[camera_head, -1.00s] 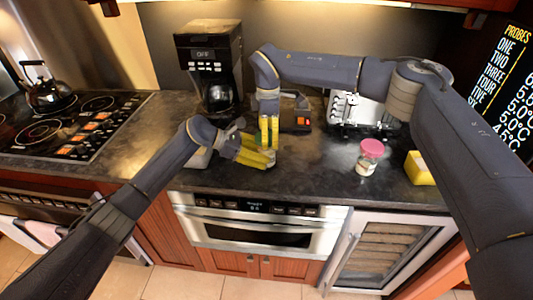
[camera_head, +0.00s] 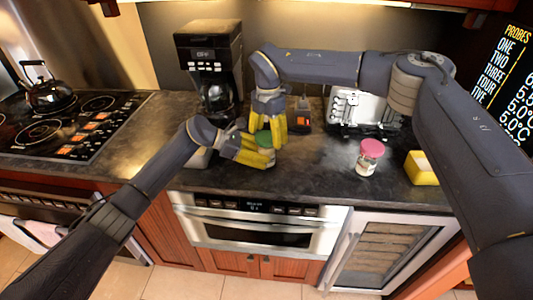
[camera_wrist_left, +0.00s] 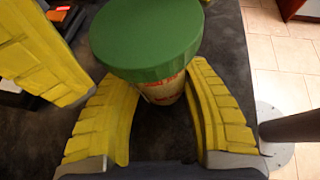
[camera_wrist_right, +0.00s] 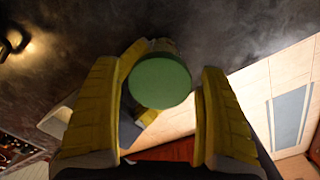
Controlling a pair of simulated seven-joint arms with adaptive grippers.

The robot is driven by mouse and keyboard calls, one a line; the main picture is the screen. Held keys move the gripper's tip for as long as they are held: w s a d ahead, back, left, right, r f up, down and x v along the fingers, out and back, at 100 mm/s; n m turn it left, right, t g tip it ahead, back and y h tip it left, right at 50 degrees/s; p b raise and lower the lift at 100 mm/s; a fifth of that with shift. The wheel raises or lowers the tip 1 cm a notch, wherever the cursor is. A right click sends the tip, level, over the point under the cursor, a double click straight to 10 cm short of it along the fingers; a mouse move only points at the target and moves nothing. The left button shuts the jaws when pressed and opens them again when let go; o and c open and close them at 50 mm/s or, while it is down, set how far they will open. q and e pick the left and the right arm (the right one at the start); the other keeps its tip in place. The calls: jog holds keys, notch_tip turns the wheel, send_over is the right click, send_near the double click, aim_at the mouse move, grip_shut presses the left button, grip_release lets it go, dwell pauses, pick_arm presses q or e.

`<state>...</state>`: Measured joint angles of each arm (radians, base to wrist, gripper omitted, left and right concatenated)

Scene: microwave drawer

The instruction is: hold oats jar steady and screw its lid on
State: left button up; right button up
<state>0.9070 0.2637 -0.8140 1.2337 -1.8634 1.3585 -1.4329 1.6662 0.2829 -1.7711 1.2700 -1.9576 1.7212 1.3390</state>
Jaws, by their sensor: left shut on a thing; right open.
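The oats jar (camera_wrist_left: 163,90) stands on the dark counter, with its green lid (camera_wrist_left: 148,38) on top. In the left wrist view, the jar's printed body is between my left gripper's yellow fingers (camera_wrist_left: 165,118), which are shut on it below the lid. The lid also shows in the head view (camera_head: 264,138). Whether its thread is engaged cannot be seen. My right gripper (camera_head: 269,133) points down over the lid with its fingers open. In the right wrist view, the lid (camera_wrist_right: 160,80) lies between the open fingers, with gaps on both sides.
A jar with a pink lid (camera_head: 371,149) and a yellow block (camera_head: 421,168) stand to the right. A coffee maker (camera_head: 209,65) and a dark device with an orange part (camera_head: 301,120) are behind. The counter's front edge is close to the oats jar.

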jog(key=n, duration=0.8)
jog(key=shift+c, duration=0.2)
jog(key=shift+d, duration=0.1)
jog(key=c, duration=1.2)
jog(key=m, duration=0.9)
jog(key=shift+w, duration=0.1)
jog(key=m, duration=0.4)
jog(key=shift+w+m, duration=0.1)
jog(key=shift+m, duration=0.2)
jog(key=m, duration=0.4)
jog(key=shift+m, duration=0.3)
